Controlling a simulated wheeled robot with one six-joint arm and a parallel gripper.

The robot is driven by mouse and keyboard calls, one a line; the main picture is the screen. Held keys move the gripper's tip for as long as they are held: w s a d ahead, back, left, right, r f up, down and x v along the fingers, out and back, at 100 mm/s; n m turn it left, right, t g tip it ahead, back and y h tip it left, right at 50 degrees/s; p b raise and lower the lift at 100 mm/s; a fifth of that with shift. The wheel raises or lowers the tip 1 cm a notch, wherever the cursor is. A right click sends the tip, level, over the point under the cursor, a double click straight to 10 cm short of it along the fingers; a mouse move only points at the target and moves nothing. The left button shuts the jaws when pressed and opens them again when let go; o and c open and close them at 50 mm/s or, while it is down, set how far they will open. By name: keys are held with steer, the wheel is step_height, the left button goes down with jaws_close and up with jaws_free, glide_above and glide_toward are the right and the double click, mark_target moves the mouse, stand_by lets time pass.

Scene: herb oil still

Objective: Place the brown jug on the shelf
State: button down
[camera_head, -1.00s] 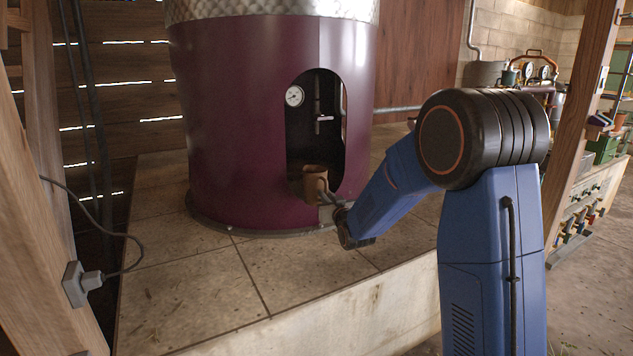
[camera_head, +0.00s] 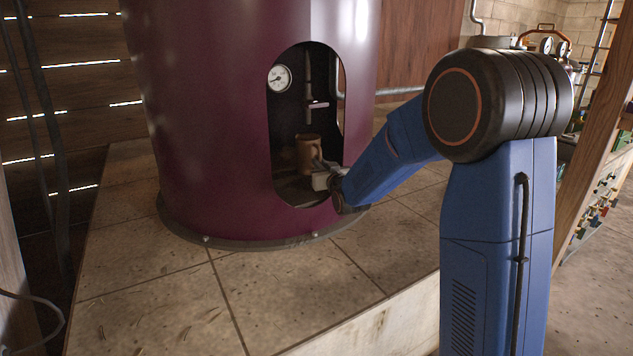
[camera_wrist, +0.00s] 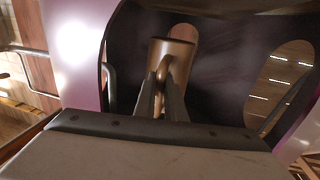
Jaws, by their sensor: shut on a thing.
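The brown jug (camera_head: 309,152) is upright inside the arched opening of the purple still (camera_head: 210,130). In the wrist view the jug (camera_wrist: 178,52) is ahead of me with its handle towards me. My gripper (camera_head: 322,168) reaches into the opening from the right. In the wrist view my gripper (camera_wrist: 161,98) is shut on the jug's handle. The jug's base is partly hidden, and I cannot tell whether it touches the dark floor (camera_head: 297,194) of the opening. I cannot make out a separate shelf.
A round gauge (camera_head: 279,78) and a tap-like fitting (camera_head: 317,104) are inside the opening, above the jug. The opening's edges are close around my gripper. The tiled platform (camera_head: 270,290) in front is clear. A wooden post (camera_head: 600,160) stands at the right.

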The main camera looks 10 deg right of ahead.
steer(key=shift+f, duration=3.1)
steer(key=c, duration=1.8)
jaws_free()
steer(key=shift+f, duration=0.15)
steer(key=shift+s, duration=0.3)
steer(key=s, duration=0.3)
steer(key=s+d, duration=0.1)
steer(key=s, duration=0.7)
steer(key=shift+s+d, duration=0.2)
steer(key=shift+d, duration=0.05)
